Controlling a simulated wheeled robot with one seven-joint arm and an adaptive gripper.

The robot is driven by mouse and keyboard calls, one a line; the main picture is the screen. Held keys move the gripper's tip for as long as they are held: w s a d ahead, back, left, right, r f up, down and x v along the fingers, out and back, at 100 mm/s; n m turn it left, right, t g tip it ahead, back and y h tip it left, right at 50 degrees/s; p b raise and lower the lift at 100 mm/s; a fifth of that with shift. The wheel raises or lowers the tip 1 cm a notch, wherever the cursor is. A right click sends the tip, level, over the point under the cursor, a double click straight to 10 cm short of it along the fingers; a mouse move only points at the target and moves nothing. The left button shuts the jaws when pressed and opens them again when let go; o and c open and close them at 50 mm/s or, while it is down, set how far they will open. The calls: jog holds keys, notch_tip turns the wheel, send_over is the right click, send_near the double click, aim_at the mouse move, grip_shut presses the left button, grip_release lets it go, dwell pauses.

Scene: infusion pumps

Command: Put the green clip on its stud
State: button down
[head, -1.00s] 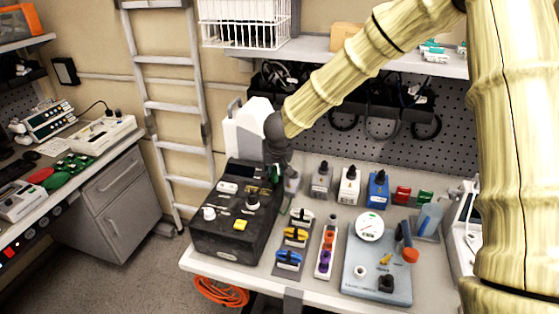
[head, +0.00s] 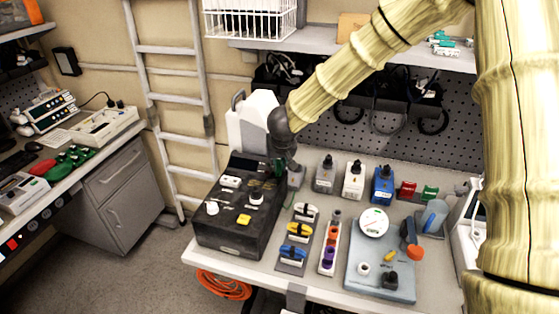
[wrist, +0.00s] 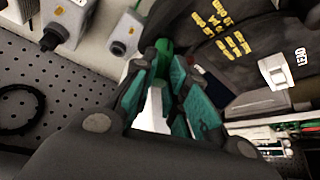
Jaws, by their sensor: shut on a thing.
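My gripper (head: 283,166) is over the back right part of the black box on the bench, pointing down. In the wrist view my gripper (wrist: 166,78) has its teal finger pads closed around a green piece, the green clip (wrist: 163,55), which shows at the fingertips. In the head view only a little dark green shows at the fingertips. The black box (head: 233,236) has white and yellow parts on top. I cannot make out the clip's stud; the fingers may hide it.
White, yellow and blue clips (head: 290,254) sit on a strip right of the box. A strip of coloured knobs (head: 330,245) and a blue-grey board (head: 375,285) stand further right. Grey, white and blue boxes (head: 383,186) stand behind. A white container (head: 247,122) is close behind my gripper.

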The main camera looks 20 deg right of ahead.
jog(key=shift+p+v, duration=0.6)
jog(key=shift+v, duration=0.35)
jog(key=shift+w+r+p, duration=0.1)
jog(key=shift+w+p, duration=0.1)
jog(key=shift+p, duration=0.15)
jog(key=shift+s+r+p, duration=0.15)
jog(key=shift+r+p, duration=0.4)
jog(key=shift+p, duration=0.05)
jog(key=shift+r+p, duration=1.1)
jog(key=shift+p, duration=0.5)
